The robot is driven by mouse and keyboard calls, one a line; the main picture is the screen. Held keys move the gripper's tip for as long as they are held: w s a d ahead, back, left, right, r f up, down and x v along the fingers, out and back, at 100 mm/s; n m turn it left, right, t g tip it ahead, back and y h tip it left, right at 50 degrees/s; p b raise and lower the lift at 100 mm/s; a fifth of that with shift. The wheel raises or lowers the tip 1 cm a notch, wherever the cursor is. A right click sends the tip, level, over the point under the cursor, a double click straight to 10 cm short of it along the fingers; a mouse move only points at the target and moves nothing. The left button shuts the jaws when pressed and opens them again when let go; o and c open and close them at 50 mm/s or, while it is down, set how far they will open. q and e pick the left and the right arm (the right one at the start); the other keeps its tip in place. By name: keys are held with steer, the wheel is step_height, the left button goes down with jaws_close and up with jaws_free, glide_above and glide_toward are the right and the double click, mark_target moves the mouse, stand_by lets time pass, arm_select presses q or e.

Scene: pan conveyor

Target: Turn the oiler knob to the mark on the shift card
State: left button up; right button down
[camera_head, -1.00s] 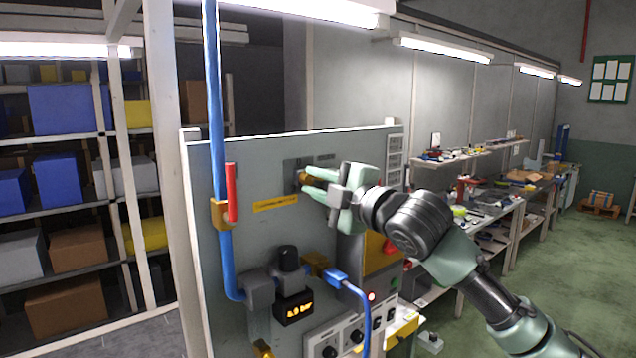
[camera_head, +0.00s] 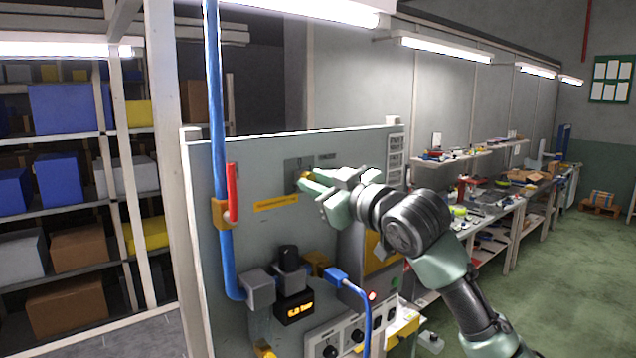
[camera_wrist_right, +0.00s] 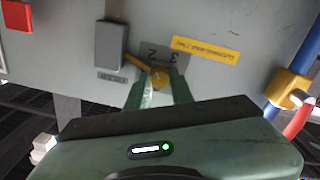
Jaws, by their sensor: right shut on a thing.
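The oiler knob is a small brass-yellow knob (camera_head: 306,176) on the upper part of the grey panel. In the right wrist view the knob (camera_wrist_right: 159,79) sits between the fingertips, in front of a grey dial plate (camera_wrist_right: 150,55) with the figures 2 and 3 showing. My right gripper (camera_head: 308,181) is shut on the knob; its fingers hide part of the knob and dial. The knob's exact setting is unclear. A column of pale cards (camera_head: 395,158) is at the panel's right edge; their marks are too small to read. My left gripper is not in view.
A blue pipe (camera_head: 216,130) with a red lever (camera_head: 231,190) runs down the panel's left side. A workbench (camera_head: 510,190) stands behind at right.

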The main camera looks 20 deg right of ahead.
steer(key=m, duration=0.3)
steer(key=r+m, duration=0.1)
steer(key=m, duration=0.2)
steer(key=shift+m, duration=0.3)
steer(key=m, duration=0.6)
steer(key=shift+d, duration=0.1)
stand_by(0.3)
